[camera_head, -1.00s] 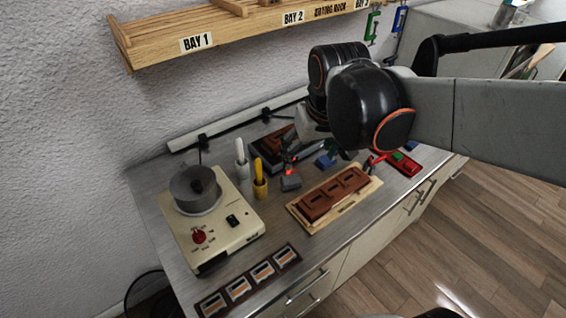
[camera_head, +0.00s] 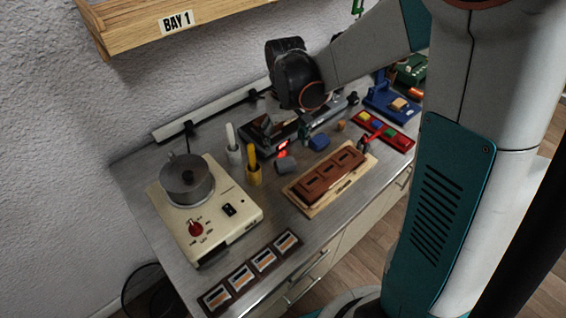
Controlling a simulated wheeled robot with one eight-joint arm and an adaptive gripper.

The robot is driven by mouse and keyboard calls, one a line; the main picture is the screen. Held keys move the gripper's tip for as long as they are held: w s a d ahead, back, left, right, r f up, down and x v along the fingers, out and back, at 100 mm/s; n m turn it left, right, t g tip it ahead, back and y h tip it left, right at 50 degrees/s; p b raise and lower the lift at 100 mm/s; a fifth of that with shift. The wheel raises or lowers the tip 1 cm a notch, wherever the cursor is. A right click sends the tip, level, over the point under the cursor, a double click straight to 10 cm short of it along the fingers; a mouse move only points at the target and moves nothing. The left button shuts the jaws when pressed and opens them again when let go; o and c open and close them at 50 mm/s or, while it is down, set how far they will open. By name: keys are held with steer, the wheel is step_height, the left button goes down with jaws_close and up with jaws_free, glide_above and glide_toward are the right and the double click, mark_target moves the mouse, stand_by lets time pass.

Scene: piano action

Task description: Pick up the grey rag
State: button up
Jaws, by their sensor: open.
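The grey rag (camera_head: 287,166) is a small, crumpled grey lump on the metal worktop. It lies right of the yellow holder and left of the brown block on its wooden board. My gripper (camera_head: 305,128) is only partly visible below the black wrist joint, behind and slightly right of the rag. It is open, apart from the rag, and the rag is in plain view. The fingertips are small and dark against the things behind them, so their height above the worktop is hard to tell.
A blue lump (camera_head: 319,142) lies right of the rag. A yellow holder (camera_head: 253,172) and white holder (camera_head: 233,155) stand left. A brown block (camera_head: 330,174) on a board lies in front, a cream hotplate (camera_head: 226,214) with a pot at left. A wooden shelf (camera_head: 135,32) hangs above.

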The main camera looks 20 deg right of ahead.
mark_target(285, 164)
step_height(285, 164, down, 10)
steer(key=b, duration=0.3)
steer(key=shift+w+d+r, duration=0.1)
steer(key=shift+d+r, duration=0.05)
steer(key=shift+r, duration=0.2)
steer(key=c, duration=0.9)
steer(key=shift+c, duration=0.2)
steer(key=shift+r, duration=0.1)
step_height(285, 164, up, 20)
steer(key=p, duration=0.6)
steer(key=o, duration=0.3)
steer(key=shift+w, duration=0.1)
steer(key=c, duration=0.4)
